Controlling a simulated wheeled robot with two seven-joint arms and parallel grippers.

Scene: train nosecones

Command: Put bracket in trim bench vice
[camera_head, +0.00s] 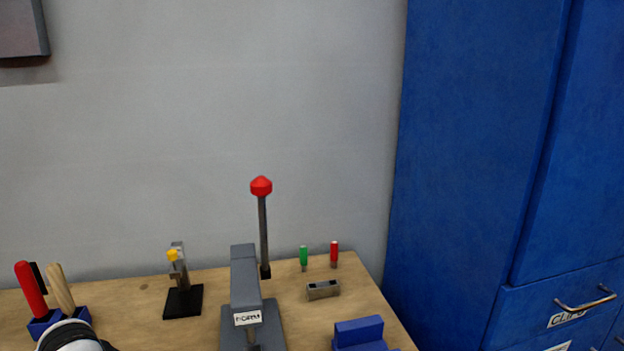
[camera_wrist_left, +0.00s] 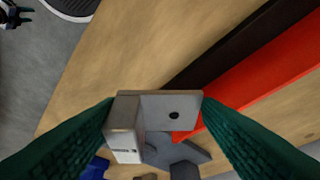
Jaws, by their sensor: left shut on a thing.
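In the left wrist view, the bracket (camera_wrist_left: 160,104) is a grey metal L-shaped piece with a dark hole in its flat plate. The two green ribbed fingers of my left gripper (camera_wrist_left: 154,106) are shut on it, one on each side, and it appears held above the bench. The bracket does not show in the head view. A blue block-shaped fixture (camera_head: 360,333), which looks like the trim bench vice, stands at the bench's front right, its lower part cut off by the frame. My right gripper is in neither view.
A grey press (camera_head: 245,280) with a red-knobbed lever stands mid-bench. A metal block (camera_head: 323,290), a green tool (camera_head: 304,256) and a red tool (camera_head: 334,252) are right of it. A small clamp (camera_head: 183,298) and a tool holder (camera_head: 44,325) are left. A blue cabinet (camera_head: 480,150) stands right.

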